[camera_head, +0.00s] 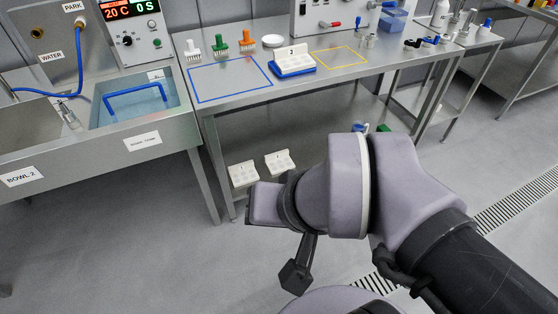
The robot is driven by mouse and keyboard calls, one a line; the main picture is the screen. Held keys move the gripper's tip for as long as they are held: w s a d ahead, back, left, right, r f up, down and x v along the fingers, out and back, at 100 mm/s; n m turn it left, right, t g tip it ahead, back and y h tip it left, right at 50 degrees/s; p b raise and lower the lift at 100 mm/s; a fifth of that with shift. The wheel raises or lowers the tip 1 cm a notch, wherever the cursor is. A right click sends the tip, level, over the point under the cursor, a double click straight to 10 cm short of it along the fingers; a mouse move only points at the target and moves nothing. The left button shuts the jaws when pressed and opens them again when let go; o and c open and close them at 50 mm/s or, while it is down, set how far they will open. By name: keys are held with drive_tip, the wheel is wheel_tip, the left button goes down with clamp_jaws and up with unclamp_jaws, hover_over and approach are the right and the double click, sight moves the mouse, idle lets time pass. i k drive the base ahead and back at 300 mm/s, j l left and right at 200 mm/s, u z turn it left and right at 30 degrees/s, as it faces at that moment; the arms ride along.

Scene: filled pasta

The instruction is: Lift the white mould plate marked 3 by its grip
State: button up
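The white mould plate marked 3 (292,57) sits on the steel worktable, on or in a blue base (296,72) whose front edge shows below it. Its grip is too small to make out clearly. Two similar white plates (243,173) (279,162) lie on the shelf under the table, seemingly marked 1 and 2. My arm fills the lower right foreground, nearer the camera than the table. A dark part that looks like my gripper (297,274) hangs below the wrist, apart from the plate. Its fingers cannot be told apart.
A blue-outlined area (230,80) lies bare left of the plate, a yellow-outlined one (340,57) right. White, green and orange brush-like tools (219,45) and a white round dish (272,41) stand behind. A sink with a blue-handled bath (136,103) is left. Floor in front is clear.

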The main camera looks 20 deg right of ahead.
sight(295, 58)
drive_tip(key=i+l, duration=0.35)
drive_tip(key=i, duration=0.15)
drive_tip(key=i+l, duration=0.3)
drive_tip(key=i, duration=0.2)
drive_tip(key=i+l, duration=0.35)
drive_tip(key=i, duration=0.15)
drive_tip(key=i+l, duration=0.3)
drive_tip(key=i, duration=0.2)
drive_tip(key=l+z, duration=0.05)
